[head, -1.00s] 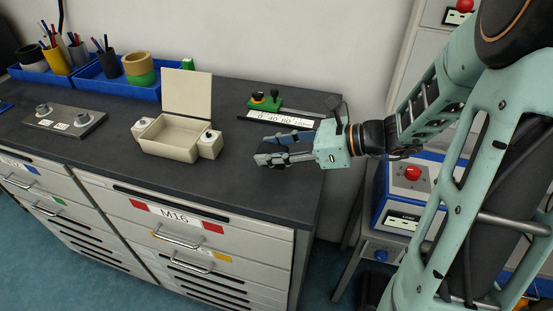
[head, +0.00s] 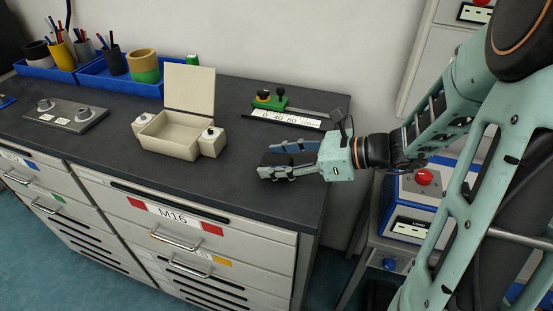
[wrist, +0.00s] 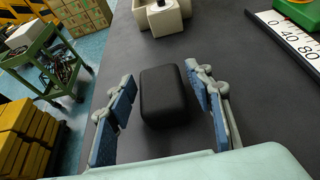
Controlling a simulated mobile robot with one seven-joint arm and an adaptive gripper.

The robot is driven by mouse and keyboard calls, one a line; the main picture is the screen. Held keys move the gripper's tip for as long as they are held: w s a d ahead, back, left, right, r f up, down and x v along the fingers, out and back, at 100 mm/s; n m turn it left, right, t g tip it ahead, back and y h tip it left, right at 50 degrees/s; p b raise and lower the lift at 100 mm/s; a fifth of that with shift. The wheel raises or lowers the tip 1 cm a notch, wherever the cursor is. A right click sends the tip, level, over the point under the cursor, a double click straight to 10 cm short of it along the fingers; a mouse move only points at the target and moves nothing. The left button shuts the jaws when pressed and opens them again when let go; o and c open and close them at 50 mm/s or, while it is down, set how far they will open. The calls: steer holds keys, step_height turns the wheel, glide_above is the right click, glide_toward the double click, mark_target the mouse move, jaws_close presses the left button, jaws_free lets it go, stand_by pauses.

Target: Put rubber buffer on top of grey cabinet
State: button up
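The rubber buffer is a black block with rounded edges (wrist: 165,95). In the wrist view it lies on the dark worktop between the two fingers of my gripper (wrist: 160,75). The fingers are spread wide, with a gap on each side of the block. In the head view my gripper (head: 272,159) is low over the right part of the worktop, and the block shows only as a dark patch between the fingers. A light grey cabinet (head: 428,75) stands at the right, partly cut off and partly behind my arm. The grey drawer unit labelled M16 (head: 265,256) is under the worktop.
An open cream box (head: 168,140) stands left of my gripper. A number scale (head: 287,120) and green fixture (head: 268,103) lie behind it. A blue-white box with a red button (head: 424,177) stands below my arm. Blue trays (head: 120,84) line the back left.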

steer(key=shift+r, duration=0.15)
steer(key=shift+d+r, duration=0.15)
steer(key=shift+d, duration=0.05)
steer(key=v, duration=1.1)
steer(key=shift+s+d, duration=0.15)
steer(key=shift+d, duration=0.15)
